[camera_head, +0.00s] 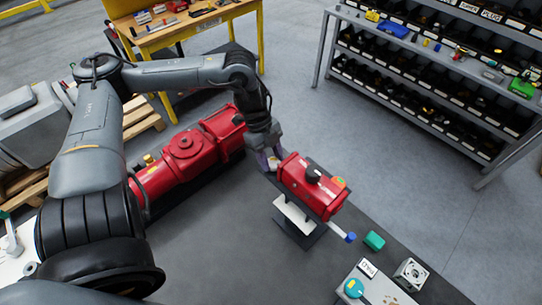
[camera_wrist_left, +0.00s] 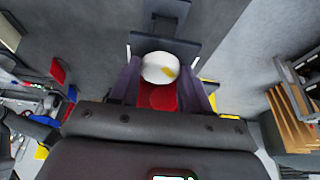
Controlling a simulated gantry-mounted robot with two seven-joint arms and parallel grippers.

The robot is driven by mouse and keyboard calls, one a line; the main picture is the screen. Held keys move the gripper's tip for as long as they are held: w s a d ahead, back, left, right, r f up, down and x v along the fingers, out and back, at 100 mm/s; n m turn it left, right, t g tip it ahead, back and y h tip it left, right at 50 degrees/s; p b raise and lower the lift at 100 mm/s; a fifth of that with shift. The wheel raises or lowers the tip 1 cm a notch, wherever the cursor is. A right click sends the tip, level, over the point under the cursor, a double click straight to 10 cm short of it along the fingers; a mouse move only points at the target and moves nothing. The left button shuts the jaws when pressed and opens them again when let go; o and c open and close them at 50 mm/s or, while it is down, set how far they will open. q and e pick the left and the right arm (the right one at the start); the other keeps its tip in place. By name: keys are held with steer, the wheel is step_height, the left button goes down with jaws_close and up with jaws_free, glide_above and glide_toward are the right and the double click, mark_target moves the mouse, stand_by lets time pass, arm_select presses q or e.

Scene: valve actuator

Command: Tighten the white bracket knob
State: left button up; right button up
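A white knob with a yellow mark (camera_wrist_left: 158,67) lies between the fingers of my left gripper (camera_wrist_left: 160,85) in the left wrist view. A red surface shows just below it there. In the head view my left gripper (camera_head: 266,160) is at the left end of the red actuator, and a small pale part shows at its fingertips. The fingers are apart, one on each side of the knob; whether they touch it is unclear. My right gripper is out of view.
A larger red machine (camera_head: 185,158) lies left of my left gripper. A bin shelf (camera_head: 430,75) stands behind; the floor between is clear.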

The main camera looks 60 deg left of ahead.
arm_select(q)
steer(key=shift+c, duration=0.9)
steer(key=shift+f+m+b, duration=0.15)
steer(key=shift+m+b, duration=0.25)
steer(key=shift+b, duration=0.45)
steer(key=m+g+b, duration=0.1)
steer(key=m+b, duration=0.1)
steer(key=b, duration=0.2)
steer(key=shift+w+a+f, duration=0.1)
steer(key=shift+w, duration=0.05)
steer(key=shift+m+g+b, duration=0.3)
steer(key=shift+m+b, duration=0.1)
steer(key=shift+m, duration=0.4)
steer(key=shift+w+r+m+g+b, duration=0.1)
steer(key=shift+r+m+g+b, duration=0.2)
steer(key=shift+m, duration=0.3)
